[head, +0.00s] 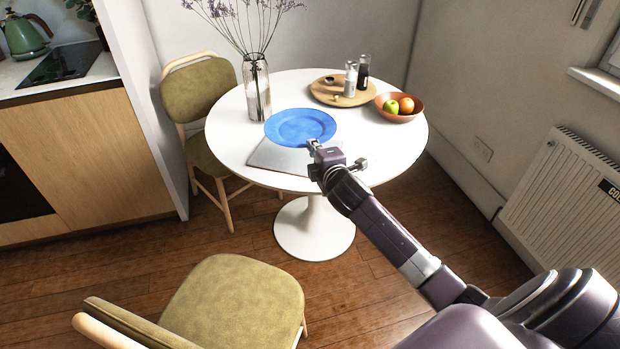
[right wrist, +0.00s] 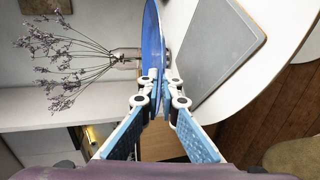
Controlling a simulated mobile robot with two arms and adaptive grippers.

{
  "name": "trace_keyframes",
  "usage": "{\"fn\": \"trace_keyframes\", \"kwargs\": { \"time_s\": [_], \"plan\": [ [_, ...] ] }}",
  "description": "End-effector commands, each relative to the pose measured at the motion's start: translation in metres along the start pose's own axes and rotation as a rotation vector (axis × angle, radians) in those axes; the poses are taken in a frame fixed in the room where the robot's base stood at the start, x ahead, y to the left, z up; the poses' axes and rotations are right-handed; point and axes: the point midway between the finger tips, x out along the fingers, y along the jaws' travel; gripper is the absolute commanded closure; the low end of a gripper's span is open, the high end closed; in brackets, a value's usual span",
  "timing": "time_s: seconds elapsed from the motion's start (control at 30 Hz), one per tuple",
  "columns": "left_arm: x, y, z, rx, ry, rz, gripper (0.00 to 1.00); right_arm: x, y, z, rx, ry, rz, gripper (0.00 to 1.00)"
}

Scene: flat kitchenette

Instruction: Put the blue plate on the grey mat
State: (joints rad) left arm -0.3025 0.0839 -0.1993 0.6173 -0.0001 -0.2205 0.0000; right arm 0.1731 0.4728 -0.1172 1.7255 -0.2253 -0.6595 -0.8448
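The blue plate (head: 300,126) is held level by its near rim in my right gripper (head: 313,146). In the right wrist view the plate (right wrist: 152,40) shows edge-on, with the two fingertips of the gripper (right wrist: 157,90) closed on its rim. The grey mat (head: 277,157) lies on the near part of the round white table; the plate and gripper hide part of it. In the right wrist view the mat (right wrist: 222,45) is apart from the plate, with a gap between them. My left gripper is in neither view.
On the white table (head: 235,143) stand a glass vase (head: 257,88) with dried flowers, left of the plate, and behind it a wooden tray (head: 325,97) with two bottles. A fruit bowl (head: 402,114) is at the right. Chairs (head: 203,92) stand at the left and front.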

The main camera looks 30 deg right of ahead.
Motion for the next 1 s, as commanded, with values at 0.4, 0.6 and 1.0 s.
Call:
{"fn": "trace_keyframes", "kwargs": {
  "time_s": [0.4, 0.6, 1.0],
  "plan": [
    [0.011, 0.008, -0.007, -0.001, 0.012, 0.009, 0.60, 0.020, -0.075, 0.000, 0.000, 0.001, 0.007, 1.00],
    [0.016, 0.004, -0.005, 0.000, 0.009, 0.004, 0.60, 0.025, -0.098, -0.001, 0.002, 0.001, 0.003, 1.00],
    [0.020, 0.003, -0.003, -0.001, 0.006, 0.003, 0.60, 0.031, -0.119, -0.001, 0.000, 0.002, 0.007, 1.00]
  ]
}}
